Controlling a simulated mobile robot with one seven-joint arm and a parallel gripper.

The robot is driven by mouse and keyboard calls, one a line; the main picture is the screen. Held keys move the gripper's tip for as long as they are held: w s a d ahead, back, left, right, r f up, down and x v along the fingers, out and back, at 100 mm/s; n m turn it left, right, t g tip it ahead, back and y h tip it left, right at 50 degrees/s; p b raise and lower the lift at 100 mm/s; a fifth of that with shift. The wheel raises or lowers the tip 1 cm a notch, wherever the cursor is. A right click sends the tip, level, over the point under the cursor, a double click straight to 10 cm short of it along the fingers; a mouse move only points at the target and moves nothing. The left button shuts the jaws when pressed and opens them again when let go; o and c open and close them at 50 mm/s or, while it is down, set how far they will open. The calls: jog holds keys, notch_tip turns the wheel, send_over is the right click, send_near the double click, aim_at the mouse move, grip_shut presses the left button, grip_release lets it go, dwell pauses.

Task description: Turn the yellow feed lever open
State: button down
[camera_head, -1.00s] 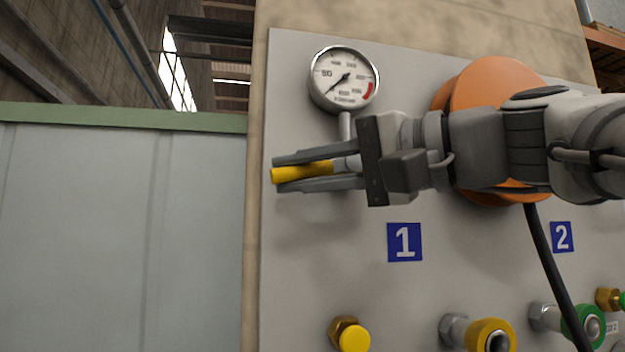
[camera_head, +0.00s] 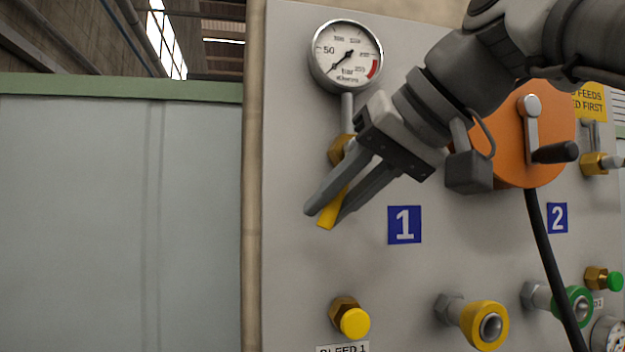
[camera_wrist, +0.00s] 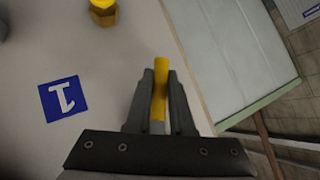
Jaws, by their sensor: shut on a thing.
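The yellow feed lever (camera_head: 329,214) sticks out between the fingers of my gripper (camera_head: 332,212), below the brass valve body (camera_head: 338,150) under the pressure gauge. The lever now slants steeply down and a little to the left. My gripper is shut on it, one finger on each side. In the wrist view the lever's yellow end (camera_wrist: 161,76) lies between the two fingers (camera_wrist: 160,98) and reaches past their tips. The lever's upper part is hidden by the fingers and palm in the head view.
The gauge (camera_head: 346,55) is above. A blue 1 plate (camera_head: 404,225) is close right of the fingers. An orange reel (camera_head: 545,145) with a black crank and hanging hose is farther right. A yellow bleed knob (camera_head: 354,321) and a yellow-ringed coupling (camera_head: 485,324) project below. Left of the panel is clear.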

jog(key=shift+w+d+f+n+t+h+p, duration=0.2)
jog(key=shift+d+n+h+p, duration=0.1)
jog(key=shift+d+n+h, duration=0.5)
jog(key=shift+w+d+f+n+t+h+p, duration=0.15)
jog(key=shift+d+n+h+p, duration=0.3)
jog(key=shift+h, duration=0.65)
jog(key=shift+d+r, duration=0.1)
jog(key=shift+d, duration=0.05)
jog(key=c, duration=0.8)
grip_release()
jog(key=v, duration=1.2)
